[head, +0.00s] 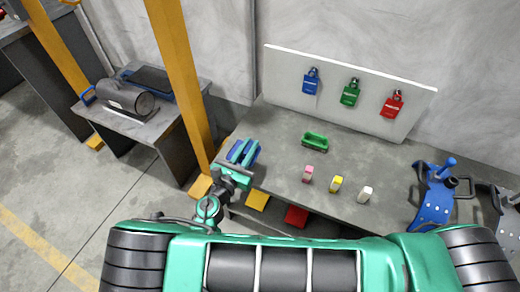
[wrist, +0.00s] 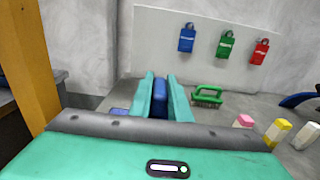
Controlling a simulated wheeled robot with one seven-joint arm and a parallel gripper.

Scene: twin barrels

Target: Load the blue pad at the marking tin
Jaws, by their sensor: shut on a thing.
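My gripper (head: 246,150) is over the left end of the grey workbench. Its teal fingers are shut on a blue block-shaped thing (wrist: 160,92), seen end-on between the fingers in the wrist view. The fingers hide much of it, so I cannot tell exactly what it is. A flat blue patch (wrist: 118,112) shows on the bench just left of the fingers, mostly hidden by my gripper; it may be the blue pad or part of the marking tin. I cannot pick out the tin clearly in either view.
A green brush-like thing (head: 314,142) lies right of my gripper. Pink (head: 307,174), yellow (head: 336,184) and white (head: 365,194) blocks stand nearer. Blue, green and red tags hang on the white backboard (head: 330,70). A yellow post (head: 180,75) rises left. A blue stand (head: 434,198) is right.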

